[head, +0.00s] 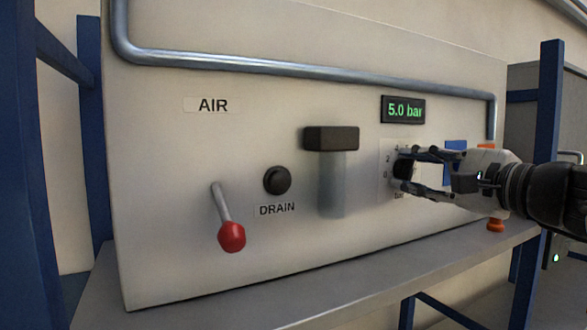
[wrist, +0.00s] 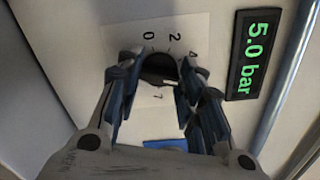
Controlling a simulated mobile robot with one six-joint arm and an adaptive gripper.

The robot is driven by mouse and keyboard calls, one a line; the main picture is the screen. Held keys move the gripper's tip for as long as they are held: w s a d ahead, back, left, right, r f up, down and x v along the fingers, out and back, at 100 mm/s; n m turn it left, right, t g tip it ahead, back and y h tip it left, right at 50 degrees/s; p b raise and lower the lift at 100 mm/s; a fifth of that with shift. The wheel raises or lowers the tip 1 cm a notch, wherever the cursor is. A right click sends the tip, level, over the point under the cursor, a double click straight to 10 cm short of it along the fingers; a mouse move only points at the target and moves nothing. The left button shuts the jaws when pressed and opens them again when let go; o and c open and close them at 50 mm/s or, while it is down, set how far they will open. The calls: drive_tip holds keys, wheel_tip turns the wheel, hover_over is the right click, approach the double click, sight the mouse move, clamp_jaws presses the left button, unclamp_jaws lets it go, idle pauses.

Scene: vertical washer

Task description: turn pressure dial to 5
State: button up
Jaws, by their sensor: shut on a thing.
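The pressure dial (wrist: 158,68) is a round black knob on a pale scale plate with printed numbers, on the front of the panel. In the head view the dial (head: 403,168) is partly hidden by my fingers. My gripper (head: 403,170) comes in from the right and is shut on the dial, one finger on each side. In the wrist view both fingers of my gripper (wrist: 158,85) press the knob's sides. A light pointer mark shows near the knob's edge. The display (head: 403,110) reads 5.0 bar in green; it also shows in the wrist view (wrist: 254,55).
A red-tipped lever (head: 231,236), a black drain button (head: 277,180) and a clear cylinder with a black cap (head: 331,138) are left of the dial. A metal pipe (head: 300,70) runs above. A grey shelf (head: 330,285) juts out below. A blue post (head: 550,120) stands at right.

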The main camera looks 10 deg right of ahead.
drive_tip(key=o, duration=1.1)
drive_tip(key=shift+c, duration=0.2)
drive_tip(key=shift+s, duration=0.1)
drive_tip(key=v, duration=1.2)
